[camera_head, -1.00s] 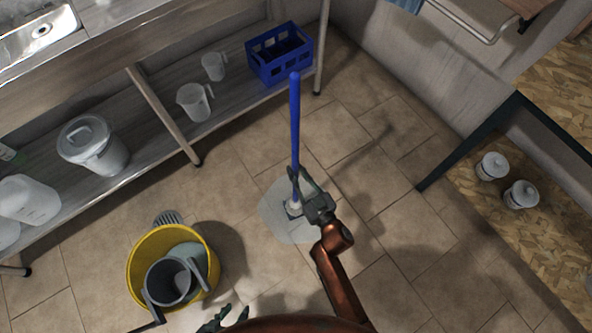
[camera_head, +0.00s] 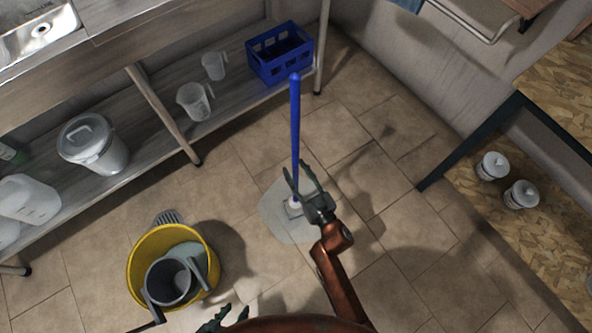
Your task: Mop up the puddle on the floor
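The mop's blue handle (camera_head: 295,120) stands nearly upright, with its pale head (camera_head: 294,208) down in the puddle. The puddle (camera_head: 278,226) is a greyish wet patch on the tiled floor around the mop head. My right gripper (camera_head: 300,172) is at the lower part of the handle. Its fingers are spread, one on each side of the handle, and do not appear to grip it. My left gripper (camera_head: 230,316) is at the bottom edge, empty, with its fingers apart; it is partly cut off.
A yellow bucket (camera_head: 136,262) with a grey wringer stands left of the puddle. A low shelf (camera_head: 148,158) with jugs, containers and a blue crate (camera_head: 280,68) runs along the upper left. A chipboard rack (camera_head: 480,225) is at right. Floor right of the puddle is clear.

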